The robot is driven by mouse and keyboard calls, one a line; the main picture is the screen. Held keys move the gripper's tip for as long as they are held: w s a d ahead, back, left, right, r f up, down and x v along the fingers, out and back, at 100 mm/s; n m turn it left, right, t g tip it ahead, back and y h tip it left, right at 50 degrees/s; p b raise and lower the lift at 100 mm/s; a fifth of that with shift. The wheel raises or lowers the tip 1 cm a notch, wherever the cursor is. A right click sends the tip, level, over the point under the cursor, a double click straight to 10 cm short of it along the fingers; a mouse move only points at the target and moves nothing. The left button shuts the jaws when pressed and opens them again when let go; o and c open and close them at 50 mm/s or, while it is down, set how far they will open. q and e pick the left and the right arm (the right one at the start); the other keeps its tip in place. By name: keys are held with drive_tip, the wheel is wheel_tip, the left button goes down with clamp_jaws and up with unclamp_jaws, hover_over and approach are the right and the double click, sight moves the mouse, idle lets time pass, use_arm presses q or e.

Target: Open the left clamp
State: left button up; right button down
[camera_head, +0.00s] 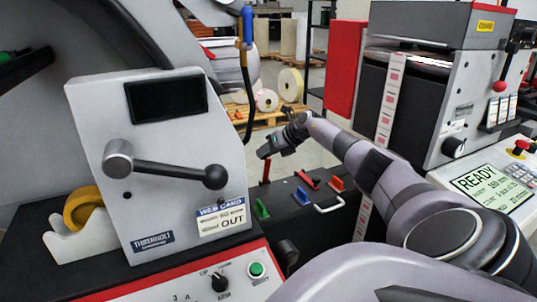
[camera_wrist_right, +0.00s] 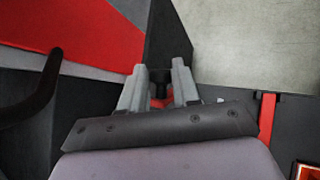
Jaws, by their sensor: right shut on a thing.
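The upright red lever (camera_head: 266,168) of the left clamp stands on the black bed (camera_head: 332,222), just under my right gripper's fingertips. My right gripper (camera_head: 266,150) reaches in from the right, its fingers pointing left and down. In the right wrist view, its two grey fingers (camera_wrist_right: 158,80) are close together with a dark piece between them and red (camera_wrist_right: 163,102) just below it. The gripper is shut on this lever; its grip hides the lever's top in the head view. My left gripper is not in view.
A grey panel with a black-knobbed crank (camera_head: 214,177) stands at left. A grey-black machine (camera_head: 425,90) stands at right.

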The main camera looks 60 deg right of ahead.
drive_tip(key=shift+w+d+r, duration=0.3)
drive_tip(key=shift+r, duration=0.2)
drive_tip(key=c, duration=1.1)
unclamp_jaws()
drive_tip(key=shift+w+f, duration=0.25)
drive_tip(key=shift+f, duration=0.1)
drive_tip(key=shift+b+v, duration=0.35)
drive_tip(key=shift+v, duration=3.25)
drive_tip(key=shift+f, duration=0.1)
